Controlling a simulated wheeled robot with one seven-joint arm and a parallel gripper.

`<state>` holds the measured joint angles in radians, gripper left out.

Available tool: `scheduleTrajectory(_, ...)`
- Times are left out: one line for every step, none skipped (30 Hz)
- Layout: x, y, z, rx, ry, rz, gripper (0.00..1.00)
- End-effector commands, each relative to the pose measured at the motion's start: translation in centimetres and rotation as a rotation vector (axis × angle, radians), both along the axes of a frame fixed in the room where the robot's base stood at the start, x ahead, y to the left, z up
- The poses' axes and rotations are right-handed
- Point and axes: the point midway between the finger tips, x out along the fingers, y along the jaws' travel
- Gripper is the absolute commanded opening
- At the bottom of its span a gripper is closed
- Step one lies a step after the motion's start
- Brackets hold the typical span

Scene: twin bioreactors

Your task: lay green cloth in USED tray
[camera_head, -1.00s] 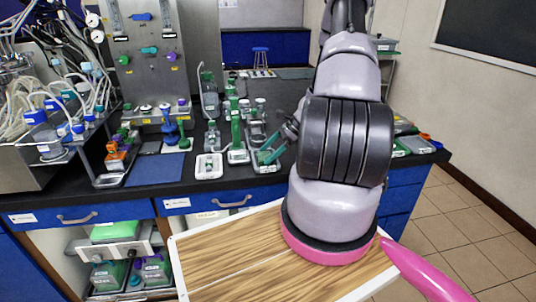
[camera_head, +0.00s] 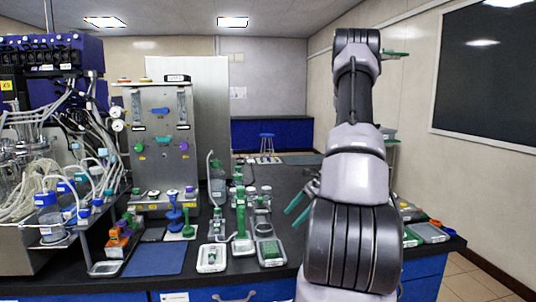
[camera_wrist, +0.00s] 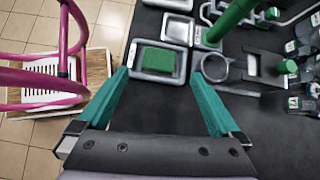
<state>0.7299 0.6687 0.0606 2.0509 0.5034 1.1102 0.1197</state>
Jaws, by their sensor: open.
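The green cloth (camera_head: 270,249) lies as a folded pad inside a small grey tray (camera_head: 272,264) near the bench's front edge. In the wrist view the cloth (camera_wrist: 159,62) sits within the rim of that tray (camera_wrist: 136,72). I cannot read a label on this tray, so I cannot tell if it is the USED one. My gripper (camera_head: 296,215) has teal fingers and is above and to the right of the tray. In the wrist view my gripper (camera_wrist: 160,73) is open, with its fingers wide apart and nothing held between them.
A white-rimmed tray (camera_head: 212,258) stands to the left, with a tall green cylinder (camera_head: 241,215) between. A ring-shaped holder (camera_wrist: 213,67) is close to the right finger. A blue mat (camera_head: 155,260) lies farther left. Bare black bench shows below the trays in the wrist view.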

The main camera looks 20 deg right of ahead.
Motion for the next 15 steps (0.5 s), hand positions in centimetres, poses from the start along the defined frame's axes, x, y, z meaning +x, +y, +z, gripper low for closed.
scheduleTrajectory(0.3,1.0,2.2,-0.043,-0.033,0.051,1.0)
scheduleTrajectory(0.4,1.6,3.5,-0.07,-0.052,0.084,1.0)
scheduleTrajectory(0.4,2.5,5.2,-0.11,-0.079,0.131,1.0)
scheduleTrajectory(0.3,3.3,6.6,-0.142,-0.102,0.169,1.0)
scheduleTrajectory(0.2,4.0,8.0,-0.173,-0.124,0.206,1.0)
scheduleTrajectory(-0.1,5.1,9.8,-0.213,-0.155,0.256,1.0)
scheduleTrajectory(-0.3,5.8,11.0,-0.244,-0.179,0.293,1.0)
scheduleTrajectory(-0.6,6.6,12.3,-0.274,-0.203,0.329,1.0)
scheduleTrajectory(-1.0,7.7,13.9,-0.314,-0.236,0.376,1.0)
scheduleTrajectory(-1.4,8.4,15.1,-0.344,-0.26,0.411,1.0)
scheduleTrajectory(-1.8,9.2,16.2,-0.373,-0.286,0.445,1.0)
scheduleTrajectory(-2.5,10.2,17.7,-0.412,-0.32,0.491,1.0)
scheduleTrajectory(-2.9,11.0,18.8,-0.441,-0.347,0.524,1.0)
scheduleTrajectory(-3.5,11.7,19.8,-0.471,-0.374,0.557,1.0)
scheduleTrajectory(-4.3,12.6,21.2,-0.508,-0.411,0.6,1.0)
